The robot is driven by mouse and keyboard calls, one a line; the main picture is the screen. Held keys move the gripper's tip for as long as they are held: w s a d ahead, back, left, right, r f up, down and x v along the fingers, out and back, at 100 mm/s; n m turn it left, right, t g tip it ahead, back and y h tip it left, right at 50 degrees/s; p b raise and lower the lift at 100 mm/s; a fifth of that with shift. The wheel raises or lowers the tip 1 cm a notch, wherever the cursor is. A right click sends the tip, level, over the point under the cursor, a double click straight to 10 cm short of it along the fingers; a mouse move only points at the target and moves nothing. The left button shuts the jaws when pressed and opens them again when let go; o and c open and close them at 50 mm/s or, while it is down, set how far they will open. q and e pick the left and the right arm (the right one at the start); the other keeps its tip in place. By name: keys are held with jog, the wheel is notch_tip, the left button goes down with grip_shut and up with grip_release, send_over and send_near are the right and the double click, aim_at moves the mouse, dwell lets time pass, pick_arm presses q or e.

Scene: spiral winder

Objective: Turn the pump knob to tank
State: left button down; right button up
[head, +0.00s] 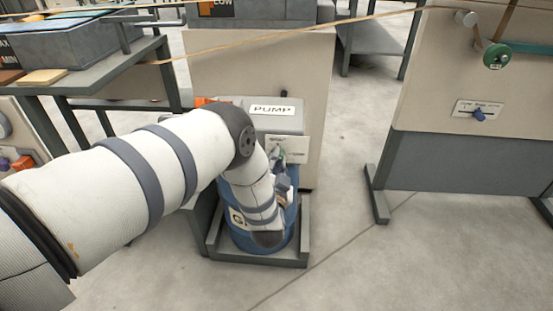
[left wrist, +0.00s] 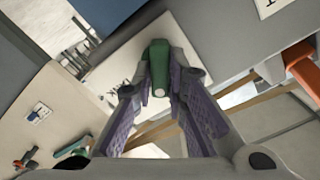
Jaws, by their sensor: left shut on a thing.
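The grey pump box (head: 262,115) carries a white "PUMP" label and stands behind my left arm in the head view. A pale plate (head: 298,150) is on its front, with a small green knob (head: 278,152) partly hidden by my left gripper (head: 279,167). In the left wrist view the green knob (left wrist: 158,62) sits between the purple-padded fingers of my left gripper (left wrist: 163,80), which is shut on it. Part of the pale plate (left wrist: 112,72) shows beside the knob. The lettering on the plate is too small or hidden to read. My right gripper is in neither view.
A blue drum (head: 283,236) stands in a grey tray (head: 262,262) below the pump, partly behind my arm.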

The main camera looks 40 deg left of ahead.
pick_arm(q)
jog(key=m, duration=0.5)
jog(key=shift+d+f+m, duration=0.15)
jog(key=shift+m, duration=0.15)
jog(key=m+b, duration=0.1)
jog(key=m, duration=0.4)
jog(key=shift+f, duration=0.15)
dwell(0.4)
jog(key=c, duration=1.6)
grip_release()
jog(key=v, duration=1.2)
jog(key=shift+s, duration=0.1)
